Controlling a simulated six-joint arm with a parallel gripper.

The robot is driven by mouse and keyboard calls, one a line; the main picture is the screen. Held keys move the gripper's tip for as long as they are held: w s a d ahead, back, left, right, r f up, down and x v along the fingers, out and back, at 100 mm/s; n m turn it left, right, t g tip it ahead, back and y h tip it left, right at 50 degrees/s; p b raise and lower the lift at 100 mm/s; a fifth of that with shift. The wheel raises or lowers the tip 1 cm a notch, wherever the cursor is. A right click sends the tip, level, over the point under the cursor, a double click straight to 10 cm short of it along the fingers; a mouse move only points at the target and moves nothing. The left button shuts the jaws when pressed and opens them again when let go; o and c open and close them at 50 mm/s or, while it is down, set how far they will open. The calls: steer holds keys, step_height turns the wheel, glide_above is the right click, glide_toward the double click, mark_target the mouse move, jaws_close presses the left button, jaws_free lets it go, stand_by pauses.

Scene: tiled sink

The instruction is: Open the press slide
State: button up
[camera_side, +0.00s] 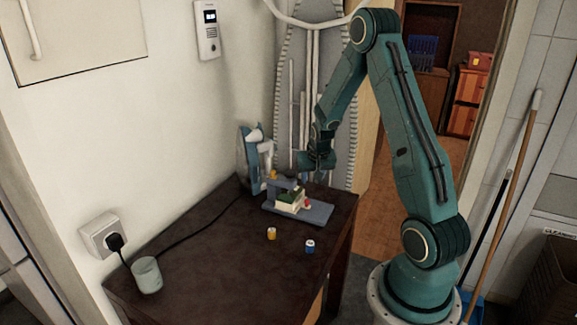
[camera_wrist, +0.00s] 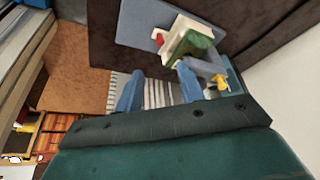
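The press (camera_side: 318,214) appears to be the small unit with a flat grey-blue base on the dark table. A cream block (camera_side: 289,205) with a dark green top sits on it, with a red part (camera_side: 307,204) at its right side. The wrist view shows the base (camera_wrist: 140,22), cream block (camera_wrist: 180,35) and green part (camera_wrist: 202,48), plus a yellow knob (camera_wrist: 222,82) on a grey-blue part. I cannot tell which part is the slide. My gripper (camera_side: 318,179) hangs behind the unit, apart from it. Its two blue fingers (camera_wrist: 158,85) are spread with nothing gripped.
A blue and white device (camera_side: 257,160) stands by the wall. A yellow jar (camera_side: 271,233) and a blue-and-white jar (camera_side: 310,246) stand in front of the base. The front table is mostly clear.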

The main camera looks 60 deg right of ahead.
mark_target(307, 200)
steer(key=shift+x, duration=6.45)
jaws_close()
